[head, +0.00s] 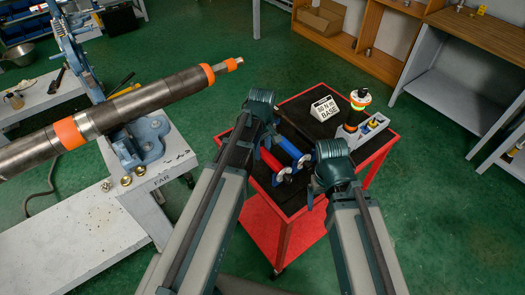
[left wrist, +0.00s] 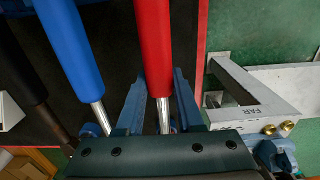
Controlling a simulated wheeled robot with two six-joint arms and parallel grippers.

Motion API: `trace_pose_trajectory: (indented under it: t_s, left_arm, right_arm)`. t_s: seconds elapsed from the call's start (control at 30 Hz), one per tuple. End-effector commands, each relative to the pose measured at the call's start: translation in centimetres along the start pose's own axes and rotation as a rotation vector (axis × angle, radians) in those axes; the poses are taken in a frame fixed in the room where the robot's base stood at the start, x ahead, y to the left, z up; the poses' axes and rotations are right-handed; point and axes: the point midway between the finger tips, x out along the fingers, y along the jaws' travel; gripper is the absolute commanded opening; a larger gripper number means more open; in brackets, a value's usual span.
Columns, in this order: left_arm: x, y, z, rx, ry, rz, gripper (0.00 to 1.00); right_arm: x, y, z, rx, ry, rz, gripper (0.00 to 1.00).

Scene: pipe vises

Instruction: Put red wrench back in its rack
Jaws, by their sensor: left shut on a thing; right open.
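The red wrench (head: 271,160) is at the left of the red cart's dark top in the head view. In the left wrist view its red handle (left wrist: 153,45) runs down between my left gripper's (left wrist: 160,80) fingers, with a silver shaft below. My left gripper is shut on the wrench near the handle's lower end. A blue-handled tool (head: 291,147) lies parallel beside it and also shows in the left wrist view (left wrist: 70,45). My right gripper (head: 314,190) is open near the cart's front, mostly hidden by its arm. I cannot clearly make out the rack.
The cart (head: 367,176) also bears a white BASE sign (head: 324,108) and a grey tray with an orange-topped item (head: 360,99). A long pipe (head: 130,108) with orange bands extends over the grey bench marked FAR at left. Shelves (head: 450,65) stand at right. Green floor is open between.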

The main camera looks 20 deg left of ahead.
Motion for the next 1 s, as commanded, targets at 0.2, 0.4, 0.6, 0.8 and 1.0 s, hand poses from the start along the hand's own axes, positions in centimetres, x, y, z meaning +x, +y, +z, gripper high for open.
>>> trace_pose_trajectory:
  t_s: [0.2, 0.4, 0.6, 0.8, 1.0]
  left_arm:
    - [0.11, -0.01, 0.01, 0.0, -0.001, 0.0, 0.0]
    - [0.11, -0.03, 0.04, 0.0, -0.001, 0.0, 0.49]
    - [0.11, -0.01, 0.02, 0.0, -0.001, 0.0, 0.71]
    - [0.11, 0.0, 0.01, 0.0, -0.001, 0.0, 0.71]
    - [-0.5, 0.0, 0.01, 0.0, 0.0, 0.0, 0.71]
  right_arm:
    - [0.11, -0.01, 0.0, 0.0, 0.0, 0.0, 0.86]
    - [0.11, -0.01, -0.01, 0.0, 0.0, 0.0, 0.86]
    - [0.11, -0.01, 0.0, 0.0, 0.0, 0.0, 0.86]
    - [0.11, -0.01, 0.0, 0.0, 0.0, 0.0, 0.86]
    - [-0.5, 0.05, 0.03, 0.0, 0.0, 0.0, 0.86]
